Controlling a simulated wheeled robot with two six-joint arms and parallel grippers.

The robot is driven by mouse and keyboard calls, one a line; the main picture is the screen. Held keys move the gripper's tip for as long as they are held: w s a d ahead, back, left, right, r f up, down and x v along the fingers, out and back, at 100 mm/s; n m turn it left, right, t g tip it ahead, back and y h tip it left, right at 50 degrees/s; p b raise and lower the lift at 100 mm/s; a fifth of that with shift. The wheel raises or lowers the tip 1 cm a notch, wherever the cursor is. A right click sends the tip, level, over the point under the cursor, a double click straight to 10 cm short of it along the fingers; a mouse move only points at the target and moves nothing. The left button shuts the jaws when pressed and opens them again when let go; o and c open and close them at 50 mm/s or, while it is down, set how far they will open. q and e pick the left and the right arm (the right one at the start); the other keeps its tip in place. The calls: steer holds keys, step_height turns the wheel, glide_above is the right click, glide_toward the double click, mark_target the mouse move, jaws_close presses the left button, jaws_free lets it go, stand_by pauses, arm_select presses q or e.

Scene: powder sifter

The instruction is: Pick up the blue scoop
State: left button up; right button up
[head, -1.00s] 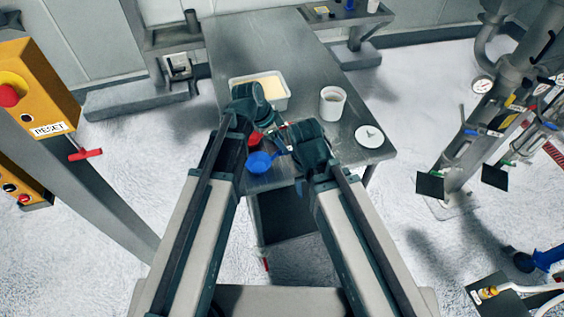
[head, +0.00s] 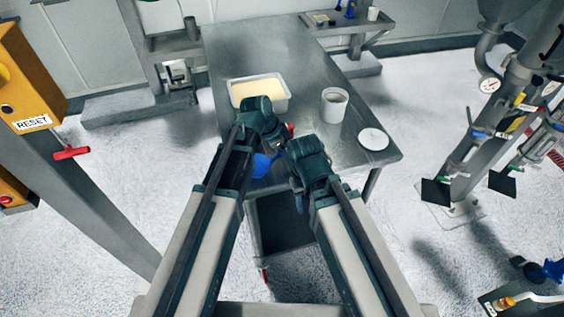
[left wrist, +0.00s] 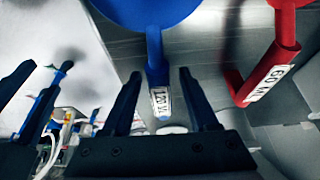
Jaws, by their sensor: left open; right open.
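The blue scoop (head: 262,166) lies near the front edge of the steel table, partly hidden by my left arm in the head view. In the left wrist view, the blue scoop (left wrist: 154,45) has its bowl at the top and its handle, with a white label, pointing down between the spread fingers of my left gripper (left wrist: 160,76). The fingers appear apart from the handle. My right gripper (head: 298,197) is open and empty, just right of the scoop near the table's front edge; its fingers seem to show at the left of the left wrist view.
A red scoop (left wrist: 284,45) labelled 60 ML lies right of the blue one. On the table (head: 250,45) are a tub of pale powder (head: 284,104), a white cup (head: 334,105) and a white lid (head: 373,139). My two grippers are close together.

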arm_select(q)
steer(key=shift+r, duration=0.1)
jaws_close()
stand_by(0.4)
step_height(320, 180, up, 10)
steer(key=p, duration=1)
